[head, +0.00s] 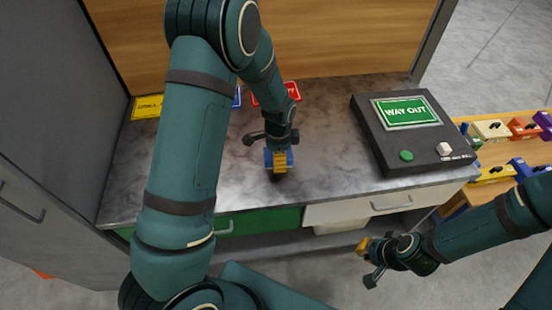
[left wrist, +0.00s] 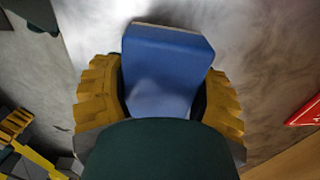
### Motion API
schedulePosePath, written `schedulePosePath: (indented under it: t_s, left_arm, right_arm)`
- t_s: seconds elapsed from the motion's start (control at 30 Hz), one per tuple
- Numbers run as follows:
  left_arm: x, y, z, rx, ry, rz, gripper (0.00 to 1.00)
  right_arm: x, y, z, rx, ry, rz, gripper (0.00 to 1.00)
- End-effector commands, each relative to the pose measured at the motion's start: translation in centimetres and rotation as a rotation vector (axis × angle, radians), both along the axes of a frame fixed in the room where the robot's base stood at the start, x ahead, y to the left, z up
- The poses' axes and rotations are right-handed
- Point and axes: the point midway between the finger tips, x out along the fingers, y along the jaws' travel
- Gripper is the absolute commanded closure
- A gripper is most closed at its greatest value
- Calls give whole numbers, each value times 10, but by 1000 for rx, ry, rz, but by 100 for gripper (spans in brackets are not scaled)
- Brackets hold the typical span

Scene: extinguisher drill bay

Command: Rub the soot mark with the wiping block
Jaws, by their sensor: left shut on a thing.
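My left gripper (head: 279,162) is shut on the blue wiping block (head: 268,157), low over the middle of the grey marbled worktop (head: 325,150). In the left wrist view the block (left wrist: 168,65) sits between the yellow fingers of the left gripper (left wrist: 160,100). I cannot tell whether its far face touches the worktop. A dark smudge (left wrist: 185,12) shows beyond the block; I cannot tell soot from shadow or marbling. No clear soot mark shows in the head view. My right gripper (head: 363,250) hangs in front of the worktop, apart from the block; its finger gap is unclear.
A black box with a green WAY OUT sign (head: 408,112) stands on the right of the worktop. Yellow (head: 146,107) and red (head: 277,93) signs lie at the back. A side bench (head: 500,152) holds several coloured items. A grey cabinet (head: 50,130) stands at left.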

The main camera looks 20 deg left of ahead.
Motion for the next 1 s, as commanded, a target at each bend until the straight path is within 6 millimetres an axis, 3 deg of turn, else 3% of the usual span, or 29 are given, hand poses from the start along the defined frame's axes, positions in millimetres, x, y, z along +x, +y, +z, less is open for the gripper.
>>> schedulePosePath:
  t_s: [0.4,1.0]
  left_arm:
    - [5,-6,35,-1,-1,3,77]
    - [5,-6,35,0,0,3,77]
  right_arm:
    - [-1,-1,27,5,-1,1,100]
    - [-1,-1,26,5,-1,0,100]
